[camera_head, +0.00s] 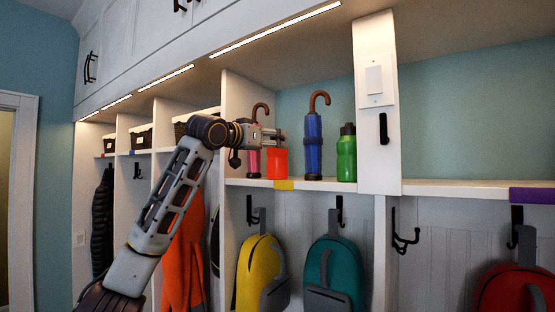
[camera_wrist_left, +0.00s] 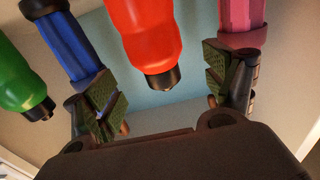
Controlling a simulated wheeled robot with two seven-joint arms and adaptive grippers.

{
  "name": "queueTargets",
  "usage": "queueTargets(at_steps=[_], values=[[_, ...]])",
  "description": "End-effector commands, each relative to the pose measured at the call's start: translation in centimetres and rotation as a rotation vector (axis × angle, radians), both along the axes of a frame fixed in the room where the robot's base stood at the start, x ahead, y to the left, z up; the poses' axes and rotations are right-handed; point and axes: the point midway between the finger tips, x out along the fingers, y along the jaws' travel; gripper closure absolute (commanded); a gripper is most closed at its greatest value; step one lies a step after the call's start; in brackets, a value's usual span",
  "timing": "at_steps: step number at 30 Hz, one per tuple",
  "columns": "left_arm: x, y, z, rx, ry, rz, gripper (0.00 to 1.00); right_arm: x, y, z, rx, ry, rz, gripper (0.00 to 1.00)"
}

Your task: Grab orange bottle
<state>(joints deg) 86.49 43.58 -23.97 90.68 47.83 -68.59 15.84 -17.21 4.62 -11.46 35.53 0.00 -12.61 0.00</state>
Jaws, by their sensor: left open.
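The orange bottle (camera_head: 277,163) stands on the cubby shelf; its upper part is hidden behind my left gripper (camera_head: 268,137) in the head view. In the left wrist view, which looks upside down, the orange bottle (camera_wrist_left: 145,35) with its dark cap pointing down the picture shows between the two spread fingers of my left gripper (camera_wrist_left: 162,85). The fingers are open with nothing gripped. My right gripper is not in view.
A pink umbrella (camera_head: 254,162) is close left of the bottle, and a blue umbrella (camera_head: 313,146) and green bottle (camera_head: 346,158) stand to its right. A white divider (camera_head: 236,125) bounds the cubby's left side. Backpacks hang below the shelf.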

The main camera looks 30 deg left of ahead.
Motion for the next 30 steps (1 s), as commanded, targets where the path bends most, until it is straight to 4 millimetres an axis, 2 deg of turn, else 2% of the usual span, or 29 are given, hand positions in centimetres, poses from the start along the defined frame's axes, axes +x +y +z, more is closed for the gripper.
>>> queueTargets(at_steps=[11,30], values=[[0.5,-0.1,0.0,0.000,0.001,0.000,0.15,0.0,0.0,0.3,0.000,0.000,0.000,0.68],[5.0,-0.8,0.0,0.000,0.000,-0.001,0.15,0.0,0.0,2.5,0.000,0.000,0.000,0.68]])
